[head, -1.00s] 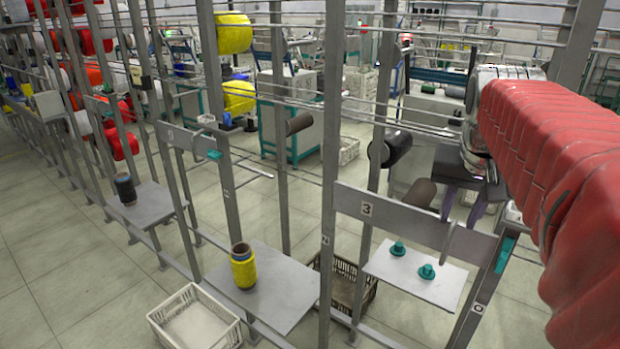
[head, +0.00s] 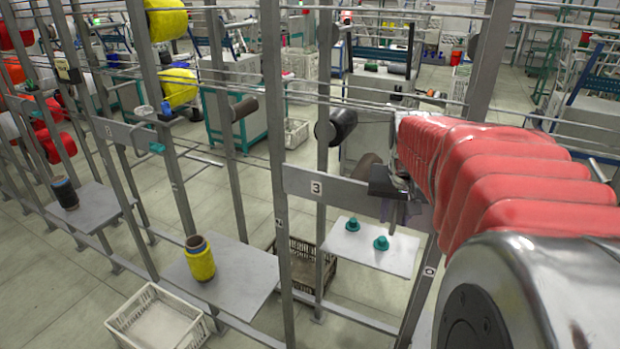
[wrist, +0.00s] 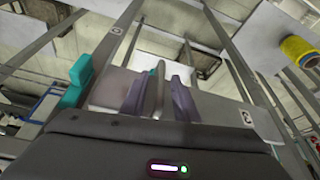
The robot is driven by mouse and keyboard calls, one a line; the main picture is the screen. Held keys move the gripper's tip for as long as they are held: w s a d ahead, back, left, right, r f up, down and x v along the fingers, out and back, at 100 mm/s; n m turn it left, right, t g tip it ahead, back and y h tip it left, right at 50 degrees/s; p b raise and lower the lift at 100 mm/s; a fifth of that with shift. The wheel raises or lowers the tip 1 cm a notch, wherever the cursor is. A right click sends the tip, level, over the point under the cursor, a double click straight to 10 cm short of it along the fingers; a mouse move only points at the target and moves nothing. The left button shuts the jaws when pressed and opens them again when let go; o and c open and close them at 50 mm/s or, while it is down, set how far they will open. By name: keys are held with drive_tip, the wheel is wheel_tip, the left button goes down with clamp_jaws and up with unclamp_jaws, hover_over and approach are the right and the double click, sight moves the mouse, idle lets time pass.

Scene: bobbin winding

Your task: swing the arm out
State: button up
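My arm, in a ribbed red cover, reaches from the lower right of the head view to the rack bar marked 3 (head: 330,188). My gripper (head: 392,208) is at the right part of that bar. In the wrist view its two purplish fingers (wrist: 159,98) stand apart, one on each side of a slim metal peg (wrist: 159,85). I cannot tell whether either finger touches the peg. No bobbin shows between the fingers. A brown spool (head: 368,165) behind the bar is partly hidden by my gripper.
Two green cones (head: 381,243) stand on a white shelf (head: 365,262) below my gripper. A yellow bobbin (head: 200,260) stands on a grey shelf (head: 240,285) to the left. Upright rack posts (head: 281,120) stand close left. Crates (head: 155,315) sit on the floor.

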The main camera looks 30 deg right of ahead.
drive_tip(key=shift+c, duration=0.7)
clamp_jaws()
drive_tip(key=shift+a, duration=0.25)
drive_tip(key=shift+d, duration=0.15)
drive_tip(key=shift+s, duration=0.1)
